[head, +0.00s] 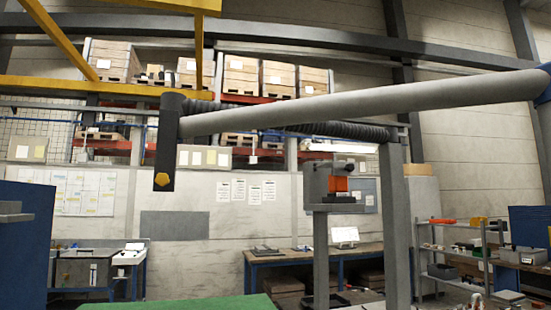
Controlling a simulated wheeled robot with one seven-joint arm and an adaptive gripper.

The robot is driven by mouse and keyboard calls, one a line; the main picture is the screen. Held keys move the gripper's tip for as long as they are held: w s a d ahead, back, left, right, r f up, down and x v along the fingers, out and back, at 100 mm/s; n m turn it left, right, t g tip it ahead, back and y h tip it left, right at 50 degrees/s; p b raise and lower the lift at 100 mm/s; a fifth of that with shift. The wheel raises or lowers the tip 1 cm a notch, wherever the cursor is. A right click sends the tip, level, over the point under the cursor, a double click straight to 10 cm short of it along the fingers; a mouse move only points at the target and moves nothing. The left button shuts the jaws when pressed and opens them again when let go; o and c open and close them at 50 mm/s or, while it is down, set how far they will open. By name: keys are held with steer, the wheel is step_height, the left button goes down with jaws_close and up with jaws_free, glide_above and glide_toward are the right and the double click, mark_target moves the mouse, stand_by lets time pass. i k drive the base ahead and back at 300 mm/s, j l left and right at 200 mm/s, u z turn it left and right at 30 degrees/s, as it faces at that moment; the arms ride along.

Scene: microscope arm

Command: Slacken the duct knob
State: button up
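A yellow-orange six-sided knob (163,179) sits near the lower end of a dark upright bracket (168,130) left of centre. It looks like the duct knob. The bracket is at the left end of a long pale grey tube (360,104) that rises gently to the right edge. A dark ribbed hose (340,130) runs behind and below the tube. My gripper is not in view, and nothing touches the knob. I cannot tell how tight the knob is.
A grey post (394,225) stands right of centre, beside a grey device with an orange block (338,188). A green surface (190,303) lies low in front. A blue panel (28,238) stands at left. Yellow beams (100,85) cross upper left. Space around the knob looks open.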

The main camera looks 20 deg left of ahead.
mark_target(162, 179)
steer(key=u, duration=1.5)
